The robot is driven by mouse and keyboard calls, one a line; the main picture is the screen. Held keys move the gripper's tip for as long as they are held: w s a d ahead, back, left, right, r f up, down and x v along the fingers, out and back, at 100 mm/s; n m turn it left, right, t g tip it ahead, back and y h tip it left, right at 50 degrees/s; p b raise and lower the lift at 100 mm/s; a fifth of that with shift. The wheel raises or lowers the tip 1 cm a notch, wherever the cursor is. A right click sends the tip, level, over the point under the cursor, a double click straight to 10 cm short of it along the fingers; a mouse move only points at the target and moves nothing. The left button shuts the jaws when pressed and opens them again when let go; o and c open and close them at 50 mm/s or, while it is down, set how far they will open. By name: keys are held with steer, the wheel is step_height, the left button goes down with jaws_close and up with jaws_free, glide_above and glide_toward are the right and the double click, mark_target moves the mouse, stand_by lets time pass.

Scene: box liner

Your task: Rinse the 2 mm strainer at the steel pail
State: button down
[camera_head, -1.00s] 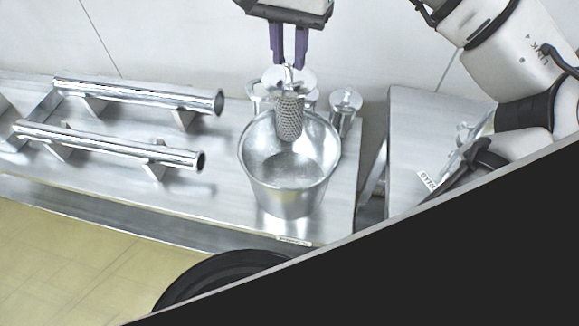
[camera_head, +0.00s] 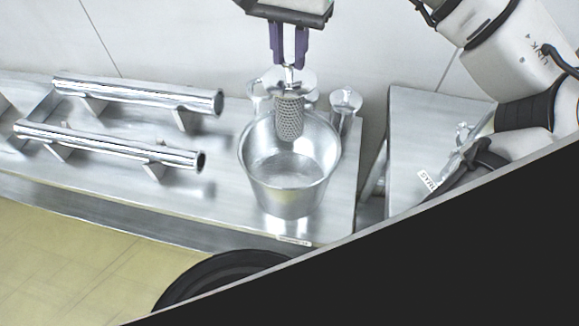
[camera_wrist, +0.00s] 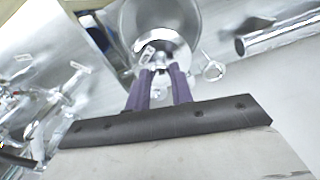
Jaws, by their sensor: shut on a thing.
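The strainer (camera_head: 289,118) is a small grey perforated cylinder hanging upright below my gripper (camera_head: 289,62). My gripper has purple fingers and is shut on the strainer's top end. The strainer's lower part is in front of or inside the mouth of the steel pail (camera_head: 290,190); its bottom end shows against the pail's inner back wall. The pail is a shiny tapered bucket standing on the steel bench. In the wrist view my gripper's fingers (camera_wrist: 160,85) point at the pail (camera_wrist: 185,20), with the strainer's top (camera_wrist: 150,55) between them. The size marking cannot be read.
Several round-topped steel pieces (camera_head: 346,100) stand behind the pail. Two steel tubes (camera_head: 110,145) lie on brackets on the bench (camera_head: 220,200) at left. A second steel surface (camera_head: 420,120) with fittings is at right, past a gap. A black round thing (camera_head: 220,285) is in front.

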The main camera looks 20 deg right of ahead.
stand_by(0.3)
steer(key=shift+r+p, duration=1.5)
steer(key=shift+r, duration=0.6)
steer(key=shift+s+f, duration=0.1)
